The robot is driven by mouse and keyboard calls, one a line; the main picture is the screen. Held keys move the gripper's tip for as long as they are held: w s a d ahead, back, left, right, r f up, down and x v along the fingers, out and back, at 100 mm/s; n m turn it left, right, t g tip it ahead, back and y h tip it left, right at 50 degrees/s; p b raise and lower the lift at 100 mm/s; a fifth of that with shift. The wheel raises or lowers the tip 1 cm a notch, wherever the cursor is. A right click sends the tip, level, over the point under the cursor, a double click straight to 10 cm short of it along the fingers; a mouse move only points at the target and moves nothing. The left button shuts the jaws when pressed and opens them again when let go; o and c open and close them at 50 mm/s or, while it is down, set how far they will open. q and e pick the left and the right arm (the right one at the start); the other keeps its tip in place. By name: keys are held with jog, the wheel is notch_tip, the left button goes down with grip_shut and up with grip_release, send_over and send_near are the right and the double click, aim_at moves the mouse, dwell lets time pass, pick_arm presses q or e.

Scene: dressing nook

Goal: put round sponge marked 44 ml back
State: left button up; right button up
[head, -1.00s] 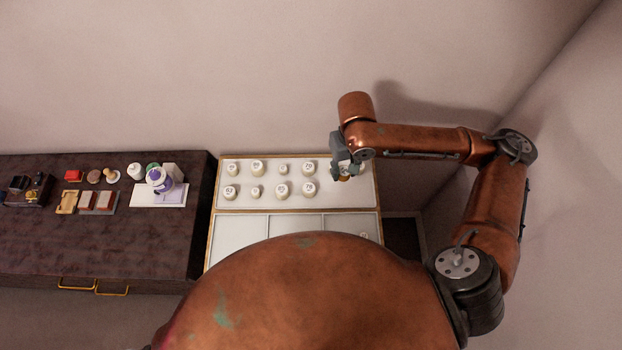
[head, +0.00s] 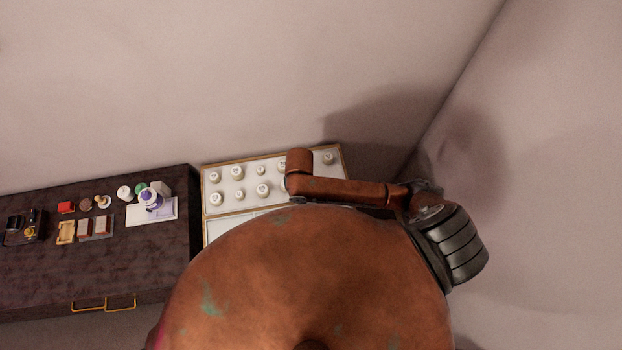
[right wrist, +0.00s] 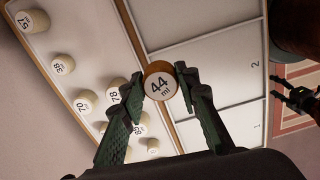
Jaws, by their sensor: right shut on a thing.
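The round sponge marked 44 ml (right wrist: 160,82) is a short cylinder with a white top and tan side. In the right wrist view my right gripper (right wrist: 163,88) is shut on it, the label facing the camera. It appears over the wooden strip between the sponge rows and the numbered compartments; its height is unclear. In the head view my arm hides this gripper and sponge. The white wood-edged tray (head: 226,208) holds several marked round sponges, including one marked 70 (right wrist: 86,102). My left gripper (right wrist: 290,95) seems open at the right edge of the wrist view.
Compartments marked 2 (right wrist: 230,62) and 1 (right wrist: 235,120) look empty where visible. A dark dresser (head: 100,265) stands left of the tray, with a purple-and-white bottle (head: 150,199) and small items on it. The wall rises close behind the tray.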

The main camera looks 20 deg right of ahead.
jog(key=w+d+f, duration=0.2)
jog(key=w, duration=0.1)
jog(key=w+d+f, duration=0.2)
jog(key=f, duration=0.1)
jog(key=w+d+f+p, duration=0.1)
jog(key=w+d+f, duration=0.1)
jog(key=w+d, duration=0.1)
jog(key=shift+w+f, duration=0.35)
jog(key=shift+f, duration=0.05)
jog(key=shift+w+d+f, duration=0.3)
jog(key=shift+f, duration=0.2)
jog(key=shift+w+d+f, duration=0.1)
jog(key=shift+w+f, duration=0.05)
jog(key=shift+f, duration=1.55)
jog(key=shift+f, duration=0.15)
jog(key=o, duration=0.9)
jog(key=shift+c, duration=0.2)
